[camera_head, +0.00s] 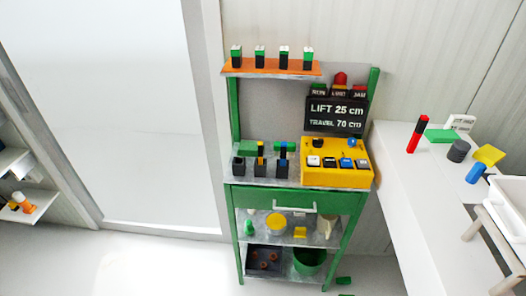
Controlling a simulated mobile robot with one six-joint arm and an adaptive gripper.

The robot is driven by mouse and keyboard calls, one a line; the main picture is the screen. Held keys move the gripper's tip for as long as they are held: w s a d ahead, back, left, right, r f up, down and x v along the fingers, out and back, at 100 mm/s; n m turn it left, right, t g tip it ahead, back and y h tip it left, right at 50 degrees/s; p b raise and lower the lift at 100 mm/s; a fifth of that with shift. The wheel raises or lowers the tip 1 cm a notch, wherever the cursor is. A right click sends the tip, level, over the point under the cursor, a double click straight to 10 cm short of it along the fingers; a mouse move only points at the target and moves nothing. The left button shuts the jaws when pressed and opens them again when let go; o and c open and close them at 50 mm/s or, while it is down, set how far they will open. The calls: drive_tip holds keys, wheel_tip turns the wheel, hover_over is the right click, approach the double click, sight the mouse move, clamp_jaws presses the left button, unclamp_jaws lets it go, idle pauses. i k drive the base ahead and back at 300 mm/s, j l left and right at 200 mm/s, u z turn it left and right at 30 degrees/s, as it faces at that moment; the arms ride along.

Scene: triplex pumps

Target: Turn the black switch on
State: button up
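A yellow control box (337,178) stands on the right of the green workbench's top (233,178). Its sloped face carries a row of several small switches, some with white and one with blue (346,163). A dark switch (362,164) sits at the row's right end. A black knob (317,142) and a blue knob (352,143) stand on the box's upper edge. The switches are too small to tell their positions, and I cannot tell which one is the black switch. My gripper is not in view.
A black sign reading "LIFT 25 cm, TRAVEL 70 cm" (335,115) stands behind the box. Black holders (260,168) stand to its left. A white counter (405,165) with a red cylinder (417,134) and other small items is at right. The floor (150,265) at left is clear.

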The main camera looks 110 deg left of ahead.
sight(317, 142)
drive_tip(key=u, duration=3)
drive_tip(key=i+l, duration=0.2)
drive_tip(key=i, duration=0.25)
drive_tip(key=i+l+z, duration=0.15)
drive_tip(key=i, duration=0.25)
